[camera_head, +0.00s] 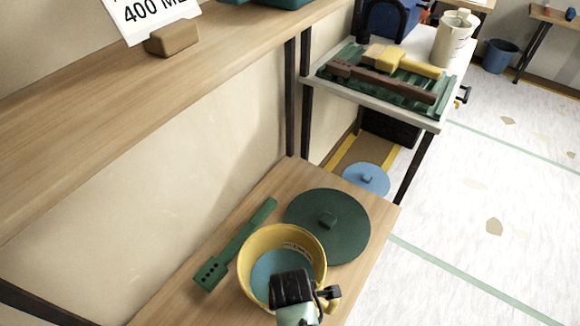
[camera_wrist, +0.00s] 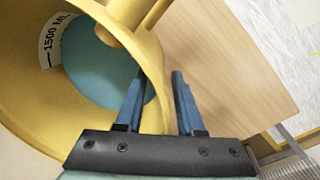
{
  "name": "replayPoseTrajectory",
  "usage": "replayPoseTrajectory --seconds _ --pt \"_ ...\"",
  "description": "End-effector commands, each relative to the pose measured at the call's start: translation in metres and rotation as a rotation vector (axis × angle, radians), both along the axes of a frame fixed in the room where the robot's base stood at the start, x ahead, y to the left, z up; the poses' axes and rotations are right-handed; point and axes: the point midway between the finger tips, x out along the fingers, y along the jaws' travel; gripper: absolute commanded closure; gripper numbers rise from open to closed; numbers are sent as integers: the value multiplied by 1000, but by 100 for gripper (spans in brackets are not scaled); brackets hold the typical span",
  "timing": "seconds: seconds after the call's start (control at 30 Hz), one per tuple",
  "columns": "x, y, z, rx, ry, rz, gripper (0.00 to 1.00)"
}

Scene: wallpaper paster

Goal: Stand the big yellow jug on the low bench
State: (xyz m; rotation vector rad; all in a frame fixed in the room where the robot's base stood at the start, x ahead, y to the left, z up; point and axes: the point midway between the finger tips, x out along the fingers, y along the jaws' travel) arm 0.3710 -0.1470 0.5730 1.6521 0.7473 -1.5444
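The big yellow jug (camera_head: 247,262) stands upright on the low wooden bench (camera_head: 172,292), with blue contents inside and a 1500 ML label on its inner wall. In the wrist view the jug (camera_wrist: 25,100) fills the left side. My gripper (camera_wrist: 158,78) is at the rim, its two blue fingers apart. The left finger is over the inside of the jug and the right finger is outside, with the yellow wall between them. I see gaps beside the wall. In the head view my gripper (camera_head: 294,290) hides part of the jug's near side; its handle shows at the right.
A dark green round lid (camera_head: 345,222) and a green slotted paddle (camera_head: 240,240) lie on the bench by the jug. An upper shelf (camera_head: 110,95) overhangs at left. A side table holds a green tray (camera_head: 350,52) and a white jug (camera_head: 455,38). Open floor is at right.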

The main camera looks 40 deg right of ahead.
Motion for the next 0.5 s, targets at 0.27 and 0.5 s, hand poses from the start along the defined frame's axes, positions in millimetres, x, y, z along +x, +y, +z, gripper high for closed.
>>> replayPoseTrajectory --seconds 0.27,0.5 --pt "-6 4 62 -1 -3 0 63" --pt "-10 7 101 0 -2 1 63"
